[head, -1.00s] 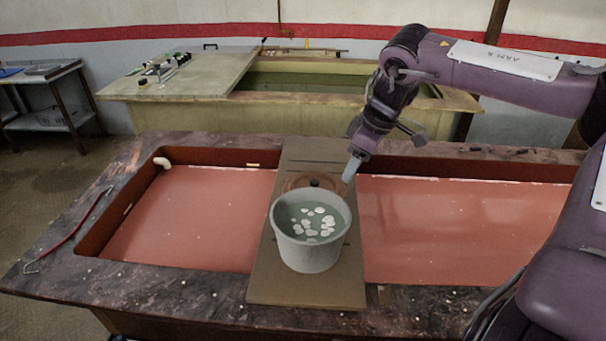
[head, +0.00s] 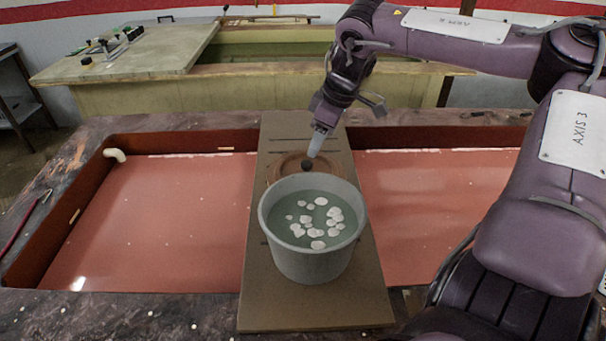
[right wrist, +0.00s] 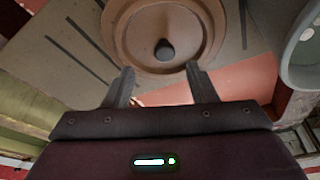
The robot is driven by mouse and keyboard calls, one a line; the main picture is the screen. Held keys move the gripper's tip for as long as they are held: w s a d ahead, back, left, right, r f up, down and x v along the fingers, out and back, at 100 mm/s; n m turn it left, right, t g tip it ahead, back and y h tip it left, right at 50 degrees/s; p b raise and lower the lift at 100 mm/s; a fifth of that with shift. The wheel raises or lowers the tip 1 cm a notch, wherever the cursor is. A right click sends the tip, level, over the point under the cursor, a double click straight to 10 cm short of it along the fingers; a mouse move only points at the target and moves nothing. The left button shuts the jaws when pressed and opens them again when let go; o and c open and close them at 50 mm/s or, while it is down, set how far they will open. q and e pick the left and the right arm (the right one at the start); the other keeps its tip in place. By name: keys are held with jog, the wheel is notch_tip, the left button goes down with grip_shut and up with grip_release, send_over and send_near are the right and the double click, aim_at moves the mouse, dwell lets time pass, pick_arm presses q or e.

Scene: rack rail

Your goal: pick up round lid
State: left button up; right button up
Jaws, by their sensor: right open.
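The round lid (head: 283,166) is a brown disc with a dark knob (head: 307,165). It lies on a brown board behind a grey bucket, which hides its front part in the head view. In the right wrist view the lid (right wrist: 131,40) and its knob (right wrist: 164,50) show at the top, just beyond the fingertips. My right gripper (head: 317,143) points down close to the knob in the head view. Its two fingers (right wrist: 161,72) are apart, with the knob ahead of the gap between them and nothing held. My left gripper is not in view.
The grey bucket (head: 311,262) holds greenish liquid with several pale floating pieces and stands right in front of the lid. The board (head: 330,312) spans a dark-rimmed basin of red liquid (head: 160,230). A second basin (head: 260,96) with a pale cover (head: 140,52) stands behind.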

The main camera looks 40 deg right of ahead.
aim_at(307, 162)
jog(key=shift+w+a+f, duration=0.1)
jog(key=shift+w+f, duration=0.1)
jog(key=shift+f, duration=0.35)
jog(key=shift+a+f+p, duration=0.25)
jog(key=shift+f+p, duration=0.15)
jog(key=shift+f, duration=0.2)
jog(key=shift+p+x, duration=0.5)
jog(key=shift+x, duration=1.75)
jog(key=shift+w+a+r, duration=0.1)
jog(key=shift+a, duration=0.1)
jog(key=shift+c, duration=0.2)
grip_shut()
